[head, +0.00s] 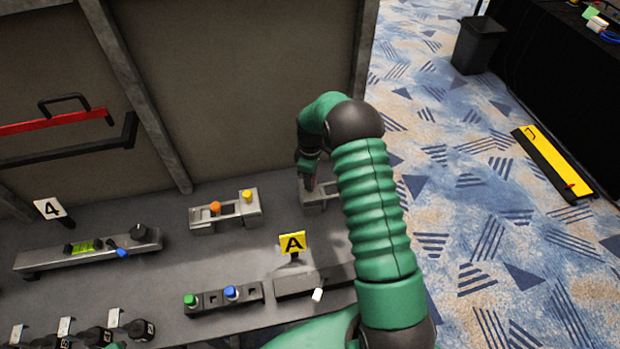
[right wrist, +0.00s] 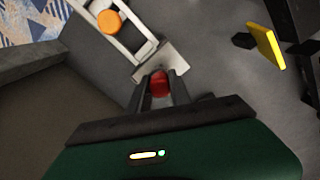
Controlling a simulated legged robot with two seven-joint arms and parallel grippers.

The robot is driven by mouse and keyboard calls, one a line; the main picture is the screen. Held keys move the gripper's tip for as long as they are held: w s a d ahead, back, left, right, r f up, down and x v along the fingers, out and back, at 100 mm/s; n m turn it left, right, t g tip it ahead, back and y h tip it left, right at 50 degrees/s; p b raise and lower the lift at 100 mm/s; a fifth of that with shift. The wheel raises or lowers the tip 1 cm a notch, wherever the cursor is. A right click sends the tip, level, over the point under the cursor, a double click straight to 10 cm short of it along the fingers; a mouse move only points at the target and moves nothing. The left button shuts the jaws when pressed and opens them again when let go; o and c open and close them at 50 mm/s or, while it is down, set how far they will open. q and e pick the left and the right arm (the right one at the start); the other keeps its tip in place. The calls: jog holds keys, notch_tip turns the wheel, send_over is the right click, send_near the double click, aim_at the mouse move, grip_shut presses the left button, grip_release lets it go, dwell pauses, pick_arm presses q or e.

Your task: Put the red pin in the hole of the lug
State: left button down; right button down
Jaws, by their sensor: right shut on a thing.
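My right gripper (head: 309,178) is shut on the red pin (head: 312,184), above the left end of a grey metal fixture (head: 317,201) on the bench. In the right wrist view, the red pin (right wrist: 160,84) sits between the two fingertips of my right gripper (right wrist: 160,90). The fixture's pale end block (right wrist: 162,61) is just beyond it, and an orange knob (right wrist: 110,22) sits between its rails. I see no hole clearly, and cannot tell whether the pin touches the block. My arm hides the fixture's right part in the head view. My left gripper is not in view.
A similar fixture (head: 226,222) with orange and yellow knobs stands to the left. The yellow A sign (head: 292,243) and a strip with green and blue buttons (head: 222,298) are nearer. A brown wall panel (head: 235,80) rises behind the bench.

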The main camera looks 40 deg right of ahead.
jog(key=shift+f, duration=0.15)
jog(key=shift+f+b, duration=0.35)
jog(key=shift+f, duration=0.2)
jog(key=shift+f, duration=0.1)
jog(key=c, duration=1.1)
grip_release()
jog(key=o, duration=0.5)
